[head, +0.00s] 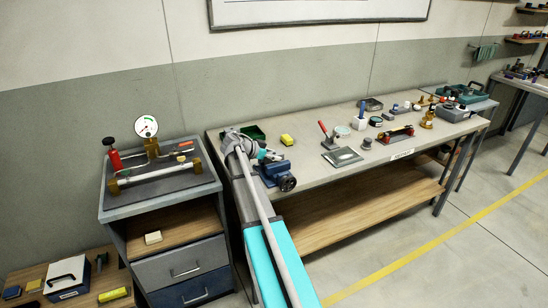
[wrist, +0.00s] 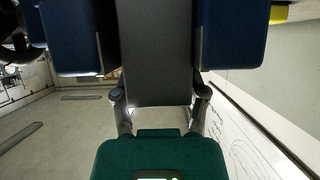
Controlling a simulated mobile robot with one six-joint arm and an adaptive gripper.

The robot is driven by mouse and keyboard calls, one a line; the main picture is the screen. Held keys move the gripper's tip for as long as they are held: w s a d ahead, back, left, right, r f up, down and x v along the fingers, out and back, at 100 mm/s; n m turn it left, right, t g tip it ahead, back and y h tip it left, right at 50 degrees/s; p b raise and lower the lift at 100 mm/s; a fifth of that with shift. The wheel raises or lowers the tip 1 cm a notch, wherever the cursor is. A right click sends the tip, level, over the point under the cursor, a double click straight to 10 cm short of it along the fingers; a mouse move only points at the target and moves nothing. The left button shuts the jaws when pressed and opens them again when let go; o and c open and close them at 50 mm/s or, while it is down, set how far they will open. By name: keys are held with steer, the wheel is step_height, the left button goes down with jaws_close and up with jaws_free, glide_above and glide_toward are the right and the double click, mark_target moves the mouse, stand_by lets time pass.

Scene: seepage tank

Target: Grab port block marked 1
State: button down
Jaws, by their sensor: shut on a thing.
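In the wrist view, my gripper (wrist: 160,128) has its two thin fingers drawn in on a dark green block (wrist: 160,155) at the bottom edge. A small pale mark shows on the block where the frame cuts it off; I cannot read a number. A dark grey body lies above the fingers, with a blue part on each side. In the head view, my arm reaches over the left end of the bench, and its folded links hide much of the gripper. I cannot make out the green block or its marking there.
The workbench (head: 340,185) carries a blue thing with a black round end (head: 278,174), a dark green tray (head: 256,132), a yellow block (head: 287,140) and a red-handled tool (head: 327,134). More items crowd its right half. A cabinet with a gauge rig (head: 147,127) stands left.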

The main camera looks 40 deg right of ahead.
mark_target(274, 153)
step_height(274, 153, up, 18)
steer(key=p, duration=1.7)
steer(key=shift+p, duration=0.4)
